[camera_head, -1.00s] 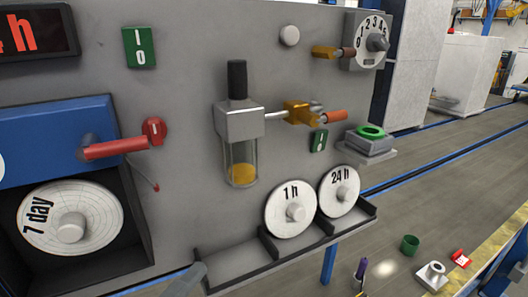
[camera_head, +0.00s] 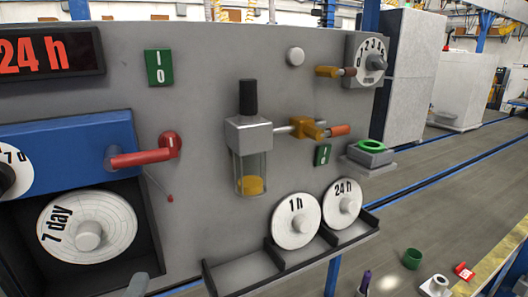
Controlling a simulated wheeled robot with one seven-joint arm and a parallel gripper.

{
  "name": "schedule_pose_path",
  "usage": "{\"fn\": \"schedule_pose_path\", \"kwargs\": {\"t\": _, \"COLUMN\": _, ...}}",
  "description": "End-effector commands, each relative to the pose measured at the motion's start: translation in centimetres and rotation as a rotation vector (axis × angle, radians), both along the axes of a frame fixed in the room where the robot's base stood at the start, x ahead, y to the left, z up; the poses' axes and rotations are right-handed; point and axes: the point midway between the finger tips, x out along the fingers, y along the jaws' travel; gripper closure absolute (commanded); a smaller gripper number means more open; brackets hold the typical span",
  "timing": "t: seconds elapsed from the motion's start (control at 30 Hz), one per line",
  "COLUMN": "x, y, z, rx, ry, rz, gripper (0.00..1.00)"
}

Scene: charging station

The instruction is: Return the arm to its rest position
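My gripper is not seen in the head view. A grey rounded piece shows at the bottom edge, left of the disc rack; I cannot tell whether it is part of my arm. The grey charging station panel (camera_head: 210,80) fills the left and middle. It carries a blue unit (camera_head: 60,150) with a red handle (camera_head: 140,158), a "7 day" disc (camera_head: 87,226) in the dark recess below, and a clear cup with yellow contents (camera_head: 250,172). The "1 h" disc (camera_head: 296,220) and "24 h" disc (camera_head: 342,203) stand upright in the rack (camera_head: 245,272).
A red "24 h" display (camera_head: 50,52) is at upper left. A yellow valve with orange handle (camera_head: 312,130) and a selector dial (camera_head: 370,60) stick out from the panel. A green ring (camera_head: 370,146) sits on a grey block. Small items, including a green cup (camera_head: 412,259), lie at lower right.

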Motion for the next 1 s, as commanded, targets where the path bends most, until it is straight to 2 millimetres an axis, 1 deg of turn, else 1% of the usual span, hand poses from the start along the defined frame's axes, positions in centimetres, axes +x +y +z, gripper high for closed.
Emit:
{"fn": "schedule_pose_path", "kwargs": {"t": 0.03, "x": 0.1, "y": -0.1, "z": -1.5, "rx": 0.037, "ry": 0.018, "rz": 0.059, "gripper": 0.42}}
{"fn": "schedule_pose_path", "kwargs": {"t": 0.17, "x": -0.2, "y": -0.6, "z": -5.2, "rx": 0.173, "ry": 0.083, "rz": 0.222, "gripper": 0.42}}
{"fn": "schedule_pose_path", "kwargs": {"t": 0.27, "x": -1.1, "y": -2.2, "z": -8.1, "rx": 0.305, "ry": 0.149, "rz": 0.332, "gripper": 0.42}}
{"fn": "schedule_pose_path", "kwargs": {"t": 0.3, "x": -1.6, "y": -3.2, "z": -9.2, "rx": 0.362, "ry": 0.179, "rz": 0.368, "gripper": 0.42}}
{"fn": "schedule_pose_path", "kwargs": {"t": 0.37, "x": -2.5, "y": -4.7, "z": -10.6, "rx": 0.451, "ry": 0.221, "rz": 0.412, "gripper": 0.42}}
{"fn": "schedule_pose_path", "kwargs": {"t": 0.4, "x": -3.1, "y": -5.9, "z": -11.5, "rx": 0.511, "ry": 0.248, "rz": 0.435, "gripper": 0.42}}
{"fn": "schedule_pose_path", "kwargs": {"t": 0.47, "x": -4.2, "y": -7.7, "z": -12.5, "rx": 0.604, "ry": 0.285, "rz": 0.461, "gripper": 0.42}}
{"fn": "schedule_pose_path", "kwargs": {"t": 0.5, "x": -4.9, "y": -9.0, "z": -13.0, "rx": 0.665, "ry": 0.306, "rz": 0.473, "gripper": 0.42}}
{"fn": "schedule_pose_path", "kwargs": {"t": 0.57, "x": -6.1, "y": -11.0, "z": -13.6, "rx": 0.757, "ry": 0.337, "rz": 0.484, "gripper": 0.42}}
{"fn": "schedule_pose_path", "kwargs": {"t": 0.6, "x": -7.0, "y": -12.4, "z": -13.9, "rx": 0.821, "ry": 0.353, "rz": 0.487, "gripper": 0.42}}
{"fn": "schedule_pose_path", "kwargs": {"t": 0.67, "x": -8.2, "y": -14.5, "z": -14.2, "rx": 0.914, "ry": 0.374, "rz": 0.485, "gripper": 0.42}}
{"fn": "schedule_pose_path", "kwargs": {"t": 0.73, "x": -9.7, "y": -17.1, "z": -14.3, "rx": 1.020, "ry": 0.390, "rz": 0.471, "gripper": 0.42}}
{"fn": "schedule_pose_path", "kwargs": {"t": 0.87, "x": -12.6, "y": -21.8, "z": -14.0, "rx": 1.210, "ry": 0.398, "rz": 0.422, "gripper": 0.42}}
{"fn": "schedule_pose_path", "kwargs": {"t": 0.9, "x": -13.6, "y": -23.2, "z": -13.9, "rx": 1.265, "ry": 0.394, "rz": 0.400, "gripper": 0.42}}
{"fn": "schedule_pose_path", "kwargs": {"t": 0.97, "x": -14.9, "y": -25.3, "z": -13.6, "rx": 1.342, "ry": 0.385, "rz": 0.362, "gripper": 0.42}}
{"fn": "schedule_pose_path", "kwargs": {"t": 1.0, "x": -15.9, "y": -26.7, "z": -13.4, "rx": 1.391, "ry": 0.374, "rz": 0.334, "gripper": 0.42}}
